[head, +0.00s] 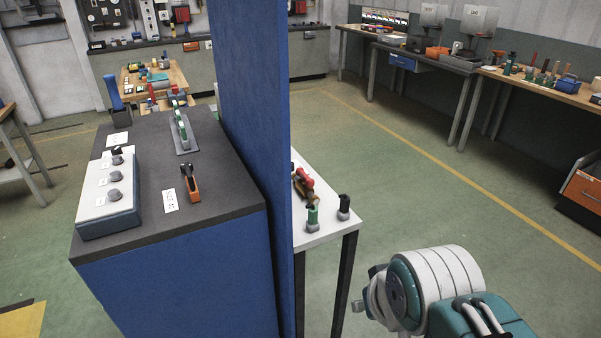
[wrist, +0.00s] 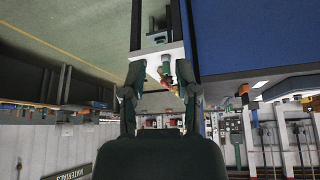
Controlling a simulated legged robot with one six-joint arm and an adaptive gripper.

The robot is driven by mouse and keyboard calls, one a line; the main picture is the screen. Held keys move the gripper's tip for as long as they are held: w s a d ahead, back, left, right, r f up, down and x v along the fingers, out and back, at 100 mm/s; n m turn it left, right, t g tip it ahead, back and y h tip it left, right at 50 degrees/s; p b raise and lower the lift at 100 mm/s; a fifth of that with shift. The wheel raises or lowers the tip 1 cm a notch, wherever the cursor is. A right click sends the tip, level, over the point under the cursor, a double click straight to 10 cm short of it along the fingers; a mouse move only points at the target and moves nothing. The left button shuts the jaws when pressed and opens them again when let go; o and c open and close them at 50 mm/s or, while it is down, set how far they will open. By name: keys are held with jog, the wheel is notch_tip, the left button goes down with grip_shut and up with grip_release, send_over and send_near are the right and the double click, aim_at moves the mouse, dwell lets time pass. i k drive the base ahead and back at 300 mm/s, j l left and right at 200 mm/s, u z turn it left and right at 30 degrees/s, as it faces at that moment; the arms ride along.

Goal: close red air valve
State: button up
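A red-handled valve (head: 306,178) with a brass-coloured body sits on a small white table (head: 328,220), just right of a tall blue panel. The panel partly hides the table and may hide part of the valve. In the wrist view, which looks upside down, the red valve (wrist: 174,90) shows small between the fingers, some way beyond them. My gripper (wrist: 160,88) is open, with a finger on each side and nothing between them. In the head view my arm is at the lower right, apart from the table; the fingers are not clear there.
The tall blue panel (head: 252,120) stands left of the white table. A green-handled piece (head: 312,218) and a black-handled piece (head: 344,206) stand at the table's near edge. Floor right of the table is clear.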

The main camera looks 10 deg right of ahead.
aim_at(309, 182)
jog(key=i+l+u, duration=0.1)
jog(key=i+l, duration=0.2)
jog(key=i, duration=0.2)
jog(key=i+l+u, duration=0.1)
jog(key=i+l, duration=0.15)
jog(key=i, duration=0.15)
